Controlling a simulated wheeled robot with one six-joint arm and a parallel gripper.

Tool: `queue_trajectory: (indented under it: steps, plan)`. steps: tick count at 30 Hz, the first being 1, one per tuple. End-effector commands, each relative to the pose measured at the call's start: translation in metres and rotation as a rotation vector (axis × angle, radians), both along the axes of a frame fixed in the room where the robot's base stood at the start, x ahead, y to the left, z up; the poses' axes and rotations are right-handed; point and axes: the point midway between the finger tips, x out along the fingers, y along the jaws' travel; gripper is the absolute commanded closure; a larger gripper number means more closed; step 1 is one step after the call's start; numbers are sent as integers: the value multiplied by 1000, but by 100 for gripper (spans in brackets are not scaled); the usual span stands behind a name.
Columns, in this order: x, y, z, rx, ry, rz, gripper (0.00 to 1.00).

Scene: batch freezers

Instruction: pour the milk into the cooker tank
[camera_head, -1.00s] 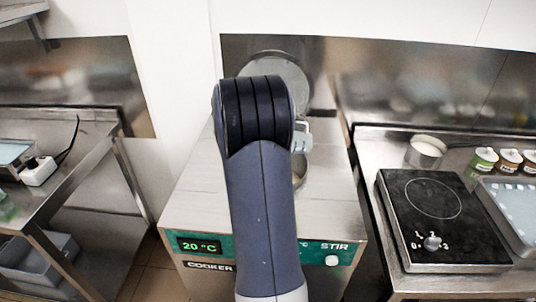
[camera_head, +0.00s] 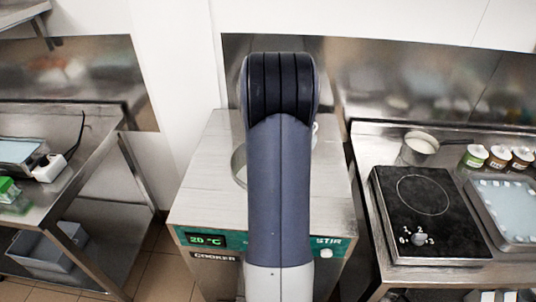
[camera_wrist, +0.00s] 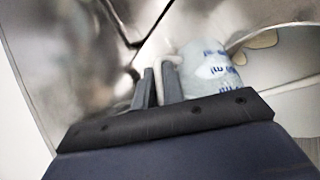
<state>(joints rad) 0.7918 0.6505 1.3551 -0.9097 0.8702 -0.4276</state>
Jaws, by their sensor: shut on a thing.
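The cooker (camera_head: 205,205) stands in the middle with its display reading 20 °C. Its tank opening (camera_head: 238,166) shows only as a left rim beside my arm; the rest is hidden. In the wrist view, my gripper (camera_wrist: 160,85) is shut on the pale handle of a translucent jug with blue "ml" markings (camera_wrist: 212,75). The jug looks tilted, but its milk level and spout cannot be made out. A round metal opening (camera_wrist: 290,100) with a small yellowish patch lies right beside the jug. In the head view my arm hides nearly all of the jug and gripper.
Right of the cooker, a counter holds a black hot plate (camera_head: 425,210), a small pot of white contents (camera_head: 420,147), several small jars (camera_head: 497,156) and a tray (camera_head: 505,205). A steel table (camera_head: 60,155) stands at the left. A wall is close behind the cooker.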

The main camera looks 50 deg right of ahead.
Motion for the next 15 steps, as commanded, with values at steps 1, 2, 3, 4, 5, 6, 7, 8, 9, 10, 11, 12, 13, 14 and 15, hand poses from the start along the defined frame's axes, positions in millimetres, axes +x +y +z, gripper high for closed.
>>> queue_trajectory:
  steps: [1,2,3,4,5,6,7,8,9,10,11,12,13,14,15]
  plan:
    - [-2,-3,2,17,-17,-4,100]
    - [-3,-3,2,29,-27,-5,100]
    - [-4,-5,2,44,-41,-5,100]
    - [-5,-6,0,55,-51,-5,100]
    - [-5,-6,-3,69,-60,-6,100]
    - [-6,-7,-5,84,-74,-7,100]
    - [-7,-8,-7,94,-83,-7,100]
    - [-7,-9,-8,105,-95,-8,100]
    - [-8,-10,-10,120,-106,-7,100]
    - [-8,-11,-12,132,-115,-9,100]
    - [-9,-11,-13,143,-124,-8,100]
    - [-10,-12,-15,156,-137,-10,100]
    - [-10,-13,-16,167,-146,-11,100]
    - [-11,-14,-16,177,-155,-11,100]
    - [-12,-15,-16,190,-165,-11,100]
